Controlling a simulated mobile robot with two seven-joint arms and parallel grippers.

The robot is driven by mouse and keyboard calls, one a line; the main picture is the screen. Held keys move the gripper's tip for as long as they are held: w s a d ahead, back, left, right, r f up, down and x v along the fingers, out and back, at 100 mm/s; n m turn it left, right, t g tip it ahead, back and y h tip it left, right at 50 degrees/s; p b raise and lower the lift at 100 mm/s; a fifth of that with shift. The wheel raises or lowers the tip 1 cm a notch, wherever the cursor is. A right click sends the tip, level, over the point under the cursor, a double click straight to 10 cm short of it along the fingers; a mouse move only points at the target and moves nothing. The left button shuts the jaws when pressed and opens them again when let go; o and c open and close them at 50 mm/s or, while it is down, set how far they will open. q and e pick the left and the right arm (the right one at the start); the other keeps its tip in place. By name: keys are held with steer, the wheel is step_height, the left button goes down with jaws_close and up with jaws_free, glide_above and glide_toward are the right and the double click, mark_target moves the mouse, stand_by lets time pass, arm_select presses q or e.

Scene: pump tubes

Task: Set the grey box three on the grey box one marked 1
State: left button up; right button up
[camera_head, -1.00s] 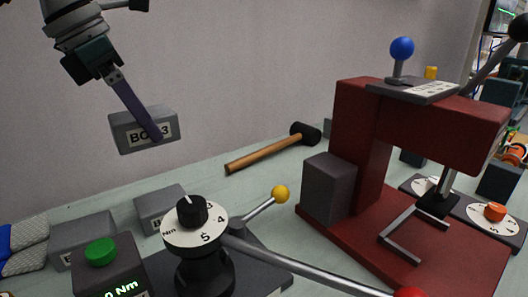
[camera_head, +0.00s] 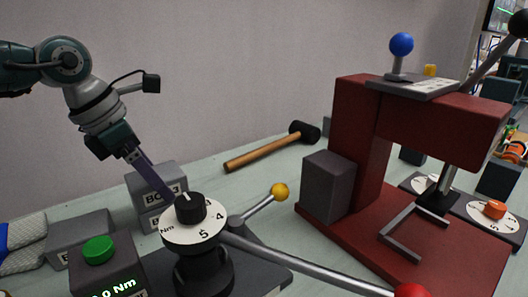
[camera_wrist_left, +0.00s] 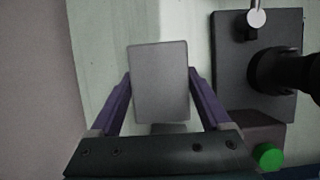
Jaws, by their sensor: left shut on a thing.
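Grey box three (camera_head: 170,173) is in my left gripper (camera_head: 161,187), which points down from the upper left. One purple finger crosses its front label in the head view. In the left wrist view the two purple fingers flank the grey box (camera_wrist_left: 160,84). Box three is level and directly above another grey box (camera_head: 151,219), with its bottom at that box's top; I cannot tell whether they fully touch. The lower box's label is partly hidden by the dial, so its number is not readable. My right gripper is not in view.
A black dial device (camera_head: 203,262) with a yellow-knobbed lever stands just in front of the boxes. A green-button box (camera_head: 105,275) and another grey box (camera_head: 80,236) are at left. A hammer (camera_head: 262,152) lies behind; a red press (camera_head: 352,125) stands at right.

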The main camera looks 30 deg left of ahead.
arm_select(q)
steer(key=o, duration=1.3)
steer(key=shift+o, duration=0.2)
steer(key=v, duration=1.2)
steer(key=shift+p, duration=0.4)
steer(key=shift+s+r, duration=0.1)
